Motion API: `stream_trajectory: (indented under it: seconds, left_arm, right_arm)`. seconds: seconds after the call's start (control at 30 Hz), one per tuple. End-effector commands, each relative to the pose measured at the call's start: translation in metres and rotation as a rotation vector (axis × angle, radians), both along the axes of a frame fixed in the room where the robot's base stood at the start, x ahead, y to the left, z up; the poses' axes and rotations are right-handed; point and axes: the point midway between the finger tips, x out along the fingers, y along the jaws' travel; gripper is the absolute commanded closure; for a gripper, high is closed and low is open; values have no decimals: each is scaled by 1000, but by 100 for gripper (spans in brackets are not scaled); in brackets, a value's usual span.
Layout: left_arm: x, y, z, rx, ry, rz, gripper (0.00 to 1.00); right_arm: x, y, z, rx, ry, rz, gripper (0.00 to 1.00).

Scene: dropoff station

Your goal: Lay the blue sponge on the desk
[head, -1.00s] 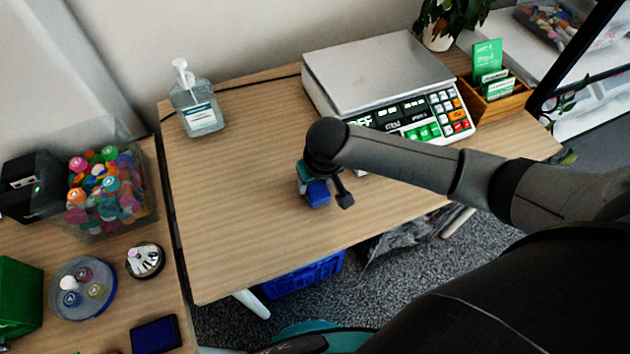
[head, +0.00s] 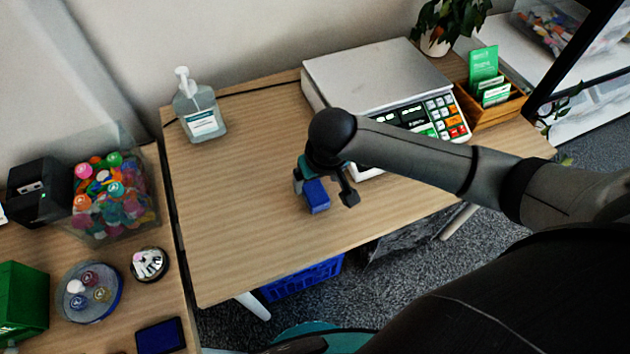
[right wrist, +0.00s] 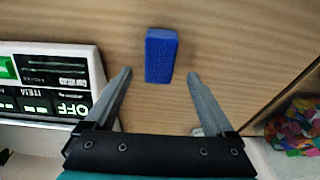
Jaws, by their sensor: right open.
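The blue sponge (head: 317,196) lies on the wooden desk (head: 240,200), near the middle of its front half. In the right wrist view the sponge (right wrist: 161,55) rests on the wood, just beyond the fingertips and roughly centred between them. My right gripper (head: 325,195) is over the desk at the sponge. Its jaws are open, and the wrist view shows clear gaps between the sponge and both fingers (right wrist: 160,75). My right arm hides part of the desk and scale. My left gripper is not in view.
A scale (head: 375,75) stands behind the gripper, and a sanitizer bottle (head: 199,110) is at the back left. A wooden card box (head: 495,108) is at the back right. A tub of colourful caps (head: 112,195) stands on the left table.

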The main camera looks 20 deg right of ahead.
Motion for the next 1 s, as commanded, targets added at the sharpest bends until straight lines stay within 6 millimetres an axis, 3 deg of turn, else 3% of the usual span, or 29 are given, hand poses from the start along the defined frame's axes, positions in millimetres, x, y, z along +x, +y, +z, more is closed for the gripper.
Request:
stream_trajectory:
  seconds: [0.1, 0.33, 1.0]
  left_arm:
    - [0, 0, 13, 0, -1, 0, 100]
    - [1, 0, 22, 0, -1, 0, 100]
    - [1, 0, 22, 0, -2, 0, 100]
  right_arm:
    - [-6, 0, 29, 0, -2, 1, 12]
    - [-15, -1, 59, 1, 0, 0, 12]
    - [-17, -1, 63, 0, 1, 0, 12]
